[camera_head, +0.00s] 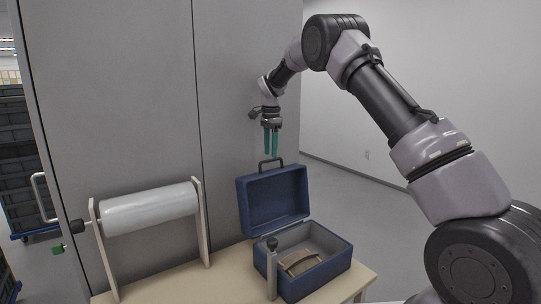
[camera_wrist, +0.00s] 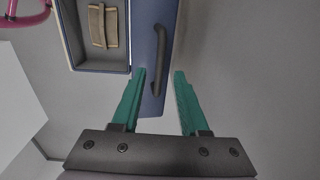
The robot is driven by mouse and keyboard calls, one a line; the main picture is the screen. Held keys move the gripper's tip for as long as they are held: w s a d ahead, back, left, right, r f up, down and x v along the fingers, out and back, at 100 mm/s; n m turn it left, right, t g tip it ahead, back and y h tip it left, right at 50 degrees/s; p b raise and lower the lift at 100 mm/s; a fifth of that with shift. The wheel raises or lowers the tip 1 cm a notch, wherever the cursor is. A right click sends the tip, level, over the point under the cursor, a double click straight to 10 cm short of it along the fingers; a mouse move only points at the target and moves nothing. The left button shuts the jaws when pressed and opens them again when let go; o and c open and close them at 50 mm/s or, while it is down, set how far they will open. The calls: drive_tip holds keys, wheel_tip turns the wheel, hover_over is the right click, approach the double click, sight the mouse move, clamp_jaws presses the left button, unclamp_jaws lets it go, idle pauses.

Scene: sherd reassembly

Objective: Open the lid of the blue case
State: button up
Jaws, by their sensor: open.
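The blue case (camera_head: 316,272) stands on the table with its lid (camera_head: 273,202) swung up, so the grey inside shows. A dark handle (camera_head: 270,168) sits on the lid's top edge. A tan, strap-like piece (camera_head: 300,263) lies inside the case. My gripper (camera_head: 270,143) has green fingers pointing down, above the raised lid and its handle. In the wrist view the gripper (camera_wrist: 158,75) is open and empty, with the lid's edge and handle (camera_wrist: 159,60) showing between and beyond the fingers. I cannot tell how far above the handle the fingertips are.
A white roll (camera_head: 150,208) on a wooden stand is left of the case. A post with a dark knob (camera_head: 272,244) stands at the case's front left. A grey cabinet wall (camera_head: 120,90) rises behind. The pale table (camera_head: 225,275) has little bare space.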

drive_tip(key=shift+f, duration=1.05)
clamp_jaws()
drive_tip(key=shift+r, duration=0.1)
idle(0.6)
